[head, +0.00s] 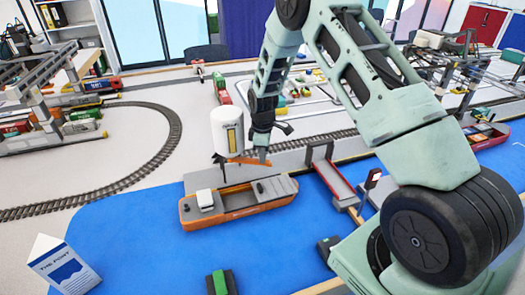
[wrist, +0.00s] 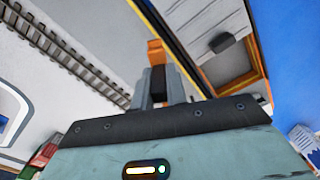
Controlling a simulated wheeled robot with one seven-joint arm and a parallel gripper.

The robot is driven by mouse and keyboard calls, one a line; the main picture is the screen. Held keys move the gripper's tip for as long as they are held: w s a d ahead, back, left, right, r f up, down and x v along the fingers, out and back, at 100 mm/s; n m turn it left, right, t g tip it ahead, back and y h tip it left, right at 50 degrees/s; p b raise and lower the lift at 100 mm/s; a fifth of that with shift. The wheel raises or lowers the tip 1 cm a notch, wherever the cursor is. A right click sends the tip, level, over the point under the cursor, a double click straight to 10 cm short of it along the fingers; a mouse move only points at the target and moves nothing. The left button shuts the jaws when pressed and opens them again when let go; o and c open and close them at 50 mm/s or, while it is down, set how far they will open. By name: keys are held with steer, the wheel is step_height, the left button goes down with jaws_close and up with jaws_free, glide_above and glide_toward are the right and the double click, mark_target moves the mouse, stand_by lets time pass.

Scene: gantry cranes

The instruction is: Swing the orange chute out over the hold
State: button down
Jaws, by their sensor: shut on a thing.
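The orange chute (head: 247,161) sticks out to the right from the foot of the white silo (head: 227,128) in the head view. My gripper (head: 262,155) is at its right end, pointing down. In the wrist view my gripper (wrist: 157,92) is shut on the chute, whose orange end (wrist: 155,50) shows just past the fingers. The orange ship (head: 238,212) with its open hold lies in front of the silo, alongside the quay. The wrist view shows the ship's orange-edged hold (wrist: 258,88) to the right of the fingers, apart from the chute.
Blue water (head: 130,225) surrounds the ship's near side. A red-railed gangway (head: 334,180) stands right of the ship. A curved rail track (head: 150,165) lies behind the quay at left. A white "The Point" block (head: 64,264) stands front left, a green-topped block (head: 219,283) front centre.

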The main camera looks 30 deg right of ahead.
steer(key=s+a+m, duration=0.3)
steer(key=a+m, duration=0.8)
steer(key=m, duration=0.2)
steer(key=shift+a, duration=0.25)
steer(key=shift+s+r, duration=0.1)
steer(key=c, duration=1.4)
jaws_free()
steer(key=shift+r, duration=0.1)
step_height(320, 180, up, 17)
steer(key=b, duration=0.2)
